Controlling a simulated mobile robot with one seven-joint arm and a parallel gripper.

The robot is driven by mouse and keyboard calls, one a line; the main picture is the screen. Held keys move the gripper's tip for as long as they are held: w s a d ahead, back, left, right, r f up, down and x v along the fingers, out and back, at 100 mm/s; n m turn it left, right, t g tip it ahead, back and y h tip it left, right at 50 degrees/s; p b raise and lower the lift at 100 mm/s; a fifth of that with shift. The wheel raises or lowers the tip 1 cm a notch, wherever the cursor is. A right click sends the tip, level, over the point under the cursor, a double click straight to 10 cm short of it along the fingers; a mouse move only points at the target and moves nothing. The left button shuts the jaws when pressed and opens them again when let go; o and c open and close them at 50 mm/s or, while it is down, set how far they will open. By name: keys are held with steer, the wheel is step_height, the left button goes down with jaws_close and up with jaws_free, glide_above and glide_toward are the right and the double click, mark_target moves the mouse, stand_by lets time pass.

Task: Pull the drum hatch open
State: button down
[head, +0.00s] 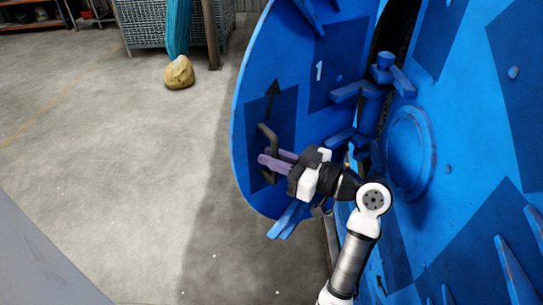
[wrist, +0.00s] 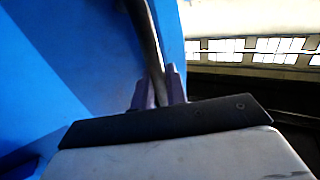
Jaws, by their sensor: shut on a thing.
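The blue drum hatch (head: 258,85) stands swung out from the blue drum (head: 445,120) in the head view, with a dark opening (head: 398,35) between them at the top. It also shows in the wrist view (wrist: 50,60). The hatch carries a dark, curved bar handle (head: 268,133). My gripper (head: 268,162), with purple fingers, is shut on this handle at the hatch's outer side. In the wrist view the handle (wrist: 145,35) runs down between the two fingertips (wrist: 158,88). The fingers hide the part of the handle that they grip.
Blue hinge brackets (head: 375,85) join the hatch side to the drum. A yellowish rock (head: 179,73) lies on the floor near a metal crate (head: 150,30). The concrete floor (head: 130,150) left of the hatch is mostly clear.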

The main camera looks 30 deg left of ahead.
steer(key=c, duration=1.5)
jaws_free()
steer(key=d, duration=0.7)
steer(key=shift+w+d+b, duration=0.15)
steer(key=shift+d+b, duration=0.1)
steer(key=shift+b, duration=0.1)
